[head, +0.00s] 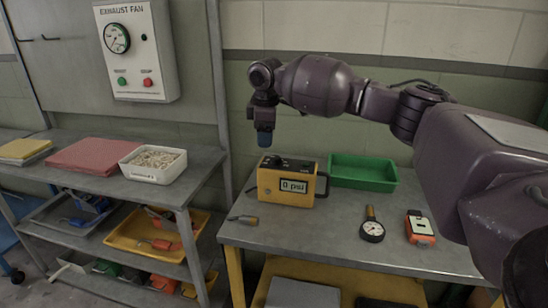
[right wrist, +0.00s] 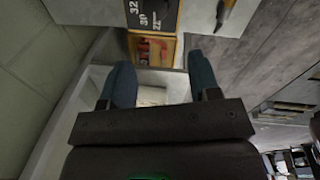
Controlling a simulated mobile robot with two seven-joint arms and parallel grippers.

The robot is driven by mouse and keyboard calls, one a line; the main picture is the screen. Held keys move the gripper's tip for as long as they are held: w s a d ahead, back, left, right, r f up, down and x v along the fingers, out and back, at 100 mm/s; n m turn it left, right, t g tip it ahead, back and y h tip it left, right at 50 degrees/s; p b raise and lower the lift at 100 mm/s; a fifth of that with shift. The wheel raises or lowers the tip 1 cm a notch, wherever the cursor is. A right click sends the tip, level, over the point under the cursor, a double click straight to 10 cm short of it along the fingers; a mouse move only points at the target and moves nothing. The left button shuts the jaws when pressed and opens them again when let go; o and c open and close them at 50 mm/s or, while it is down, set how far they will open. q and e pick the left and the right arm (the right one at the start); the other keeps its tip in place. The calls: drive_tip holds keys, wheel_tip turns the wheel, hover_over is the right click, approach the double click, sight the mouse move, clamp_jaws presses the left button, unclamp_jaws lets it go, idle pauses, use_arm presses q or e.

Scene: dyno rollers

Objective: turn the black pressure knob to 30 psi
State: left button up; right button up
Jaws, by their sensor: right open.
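A yellow and black box (head: 285,188) stands on the grey bench. That view shows part of the box (right wrist: 155,50) with a black numbered panel (right wrist: 152,14) at the top edge. My left gripper is out of view.
A green tray (head: 362,173) stands behind and right of the box. A round gauge (head: 372,229) and an orange device (head: 419,229) lie to the right.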

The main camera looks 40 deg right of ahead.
sight(275, 157)
wheel_tip(275, 157, up, 4)
drive_tip(key=s+d+f+g, duration=0.1)
drive_tip(key=d, duration=0.2)
wheel_tip(275, 157, down, 9)
drive_tip(key=shift+a+r+b, duration=0.1)
drive_tip(key=shift+a+b, duration=0.05)
drive_tip(key=shift+b, duration=0.8)
drive_tip(key=shift+f, duration=0.65)
drive_tip(key=c, duration=0.9)
